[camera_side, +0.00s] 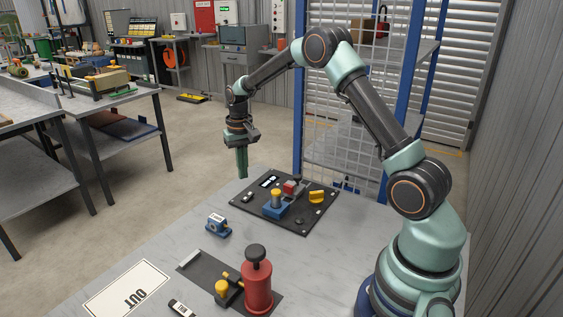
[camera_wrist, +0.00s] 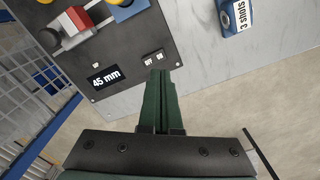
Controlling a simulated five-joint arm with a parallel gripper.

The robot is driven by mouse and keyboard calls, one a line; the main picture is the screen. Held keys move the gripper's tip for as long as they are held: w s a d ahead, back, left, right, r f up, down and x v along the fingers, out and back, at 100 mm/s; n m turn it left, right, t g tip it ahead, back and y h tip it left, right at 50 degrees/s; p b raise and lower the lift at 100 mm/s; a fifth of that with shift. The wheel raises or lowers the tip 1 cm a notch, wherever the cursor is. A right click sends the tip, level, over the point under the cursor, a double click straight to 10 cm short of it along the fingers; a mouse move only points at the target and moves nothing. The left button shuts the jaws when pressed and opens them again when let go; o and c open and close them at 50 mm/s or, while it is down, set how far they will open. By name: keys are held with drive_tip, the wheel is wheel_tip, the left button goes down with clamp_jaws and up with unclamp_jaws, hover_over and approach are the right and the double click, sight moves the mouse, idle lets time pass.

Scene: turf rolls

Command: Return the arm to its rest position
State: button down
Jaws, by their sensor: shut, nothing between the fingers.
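My gripper (camera_side: 242,163) is shut and empty. In the side view its green fingers point down near the far left edge of the table (camera_side: 225,191), beside the black panel. My arm reaches out from its base at the right, well extended over the table. In the wrist view the closed fingers (camera_wrist: 158,82) lie side by side, their tips over the edge of the black panel (camera_wrist: 178,28), close to an on/off switch (camera_wrist: 153,56) and a "45 mm" display (camera_wrist: 105,78).
The black panel (camera_side: 318,224) carries a blue and yellow part, a red block and a yellow knob (camera_side: 317,196). A blue "3 shots" device (camera_side: 217,226), a red cylinder (camera_side: 257,287) and an "OUT" card (camera_side: 127,292) stand nearer. A blue-framed mesh rack (camera_side: 300,110) rises behind.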

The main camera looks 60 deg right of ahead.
drive_tip(key=s+a+r+n+t, duration=0.1)
drive_tip(key=s+a+r+n, duration=0.1)
drive_tip(key=s+a+r, duration=0.35)
drive_tip(key=s+a+r+n+t, duration=0.1)
drive_tip(key=s+a+r+t, duration=0.15)
drive_tip(key=r, duration=0.65)
drive_tip(key=s+a+r+n+t, duration=0.1)
drive_tip(key=s+a, duration=0.2)
drive_tip(key=s, duration=0.3)
drive_tip(key=s+a+n+t, duration=0.1)
drive_tip(key=s+a+n, duration=0.1)
drive_tip(key=s, duration=0.4)
drive_tip(key=shift+a+r, duration=0.4)
